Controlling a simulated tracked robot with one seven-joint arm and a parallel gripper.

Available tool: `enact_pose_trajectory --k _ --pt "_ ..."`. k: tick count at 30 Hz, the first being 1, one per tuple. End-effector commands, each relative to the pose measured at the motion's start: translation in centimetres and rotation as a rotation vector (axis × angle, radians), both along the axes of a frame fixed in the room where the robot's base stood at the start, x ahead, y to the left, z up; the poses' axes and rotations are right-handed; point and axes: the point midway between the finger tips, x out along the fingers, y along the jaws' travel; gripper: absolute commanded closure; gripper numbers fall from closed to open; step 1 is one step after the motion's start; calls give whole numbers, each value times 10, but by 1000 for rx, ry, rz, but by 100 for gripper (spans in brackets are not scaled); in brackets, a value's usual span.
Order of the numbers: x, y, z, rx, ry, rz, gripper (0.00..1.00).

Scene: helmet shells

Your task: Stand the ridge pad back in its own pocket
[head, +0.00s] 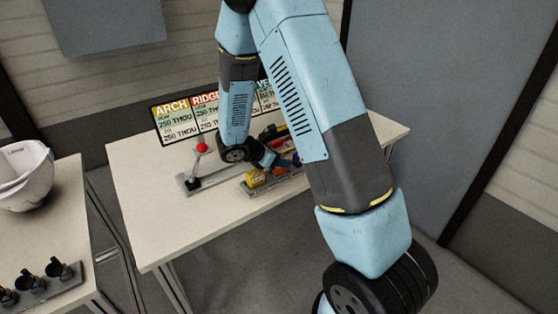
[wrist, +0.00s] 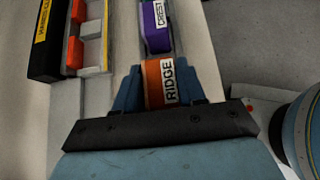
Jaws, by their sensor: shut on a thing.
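The ridge pad (wrist: 153,84) is orange with a white label reading RIDGE. In the wrist view it sits between the blue fingers of my gripper (wrist: 160,88), which is shut on it. Its lower part is hidden, so I cannot tell whether it is in a pocket or above one. A purple pad labelled CREST (wrist: 156,30) stands just beyond it in line. In the head view my gripper (head: 268,159) is at the grey rack (head: 253,190) on the table, partly hidden by my arm. The ridge pad cannot be made out there.
A yellow pad (head: 256,178) stands at the rack's near left end. A red-knobbed lever (head: 202,148) stands left of my gripper. A black box with a yellow label (wrist: 45,45) lies beside orange pieces (wrist: 75,52). A sign board (head: 172,119) stands behind. The table's front left is clear.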

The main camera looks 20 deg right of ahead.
Motion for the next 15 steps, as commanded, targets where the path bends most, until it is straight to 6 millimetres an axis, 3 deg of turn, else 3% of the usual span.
enact_pose_trajectory --k 15 --pt "0 0 -8 0 1 1 95"
